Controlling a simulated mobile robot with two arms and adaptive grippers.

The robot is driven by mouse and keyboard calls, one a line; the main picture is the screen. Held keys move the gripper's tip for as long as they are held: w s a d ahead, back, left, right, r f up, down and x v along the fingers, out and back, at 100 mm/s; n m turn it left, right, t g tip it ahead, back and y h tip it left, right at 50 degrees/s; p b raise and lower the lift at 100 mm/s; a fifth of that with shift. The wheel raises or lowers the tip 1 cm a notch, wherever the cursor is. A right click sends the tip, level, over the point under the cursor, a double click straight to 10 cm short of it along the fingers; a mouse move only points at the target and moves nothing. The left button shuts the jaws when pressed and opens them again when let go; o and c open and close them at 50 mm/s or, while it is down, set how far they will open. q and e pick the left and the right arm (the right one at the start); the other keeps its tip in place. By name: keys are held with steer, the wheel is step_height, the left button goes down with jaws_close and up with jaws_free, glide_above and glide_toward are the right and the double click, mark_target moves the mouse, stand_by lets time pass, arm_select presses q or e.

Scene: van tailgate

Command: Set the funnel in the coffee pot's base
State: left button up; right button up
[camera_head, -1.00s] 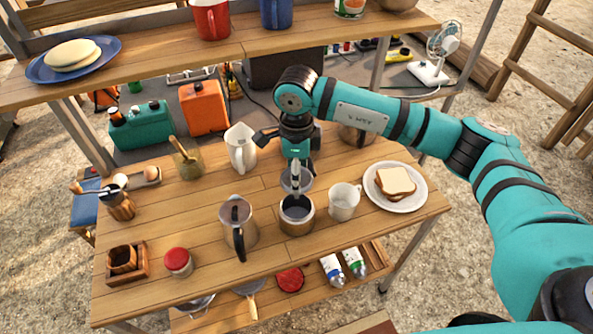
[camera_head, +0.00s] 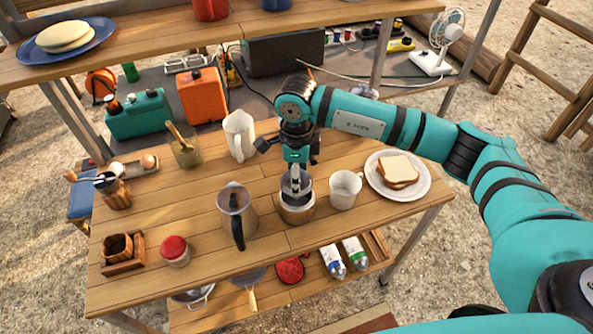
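The coffee pot's base (camera_head: 296,213), a small round metal vessel, stands on the wooden table near its front middle. My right gripper (camera_head: 296,184) points straight down over it, shut on the metal funnel (camera_head: 303,187). The funnel is at the base's mouth, seemingly partly inside it; the fingers hide much of it, so I cannot tell if it is fully seated. A metal pot with a black handle (camera_head: 237,213), apparently the coffee pot's upper part, stands left of the base. My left gripper is not in view.
A white mug (camera_head: 345,189) stands close right of the base, with a sandwich plate (camera_head: 424,183) beyond it. A white pitcher (camera_head: 239,136) stands behind left. A red-lidded jar (camera_head: 175,250) is front left. The table's front edge is close to the base.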

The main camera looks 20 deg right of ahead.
steer(key=shift+f+b, duration=0.5)
steer(key=shift+f, duration=0.9)
steer(key=shift+f+b, duration=0.6)
steer(key=shift+b, duration=0.05)
steer(key=o, duration=1.2)
steer(key=shift+r, duration=0.25)
step_height(320, 180, up, 12)
steer(key=shift+f, duration=0.2)
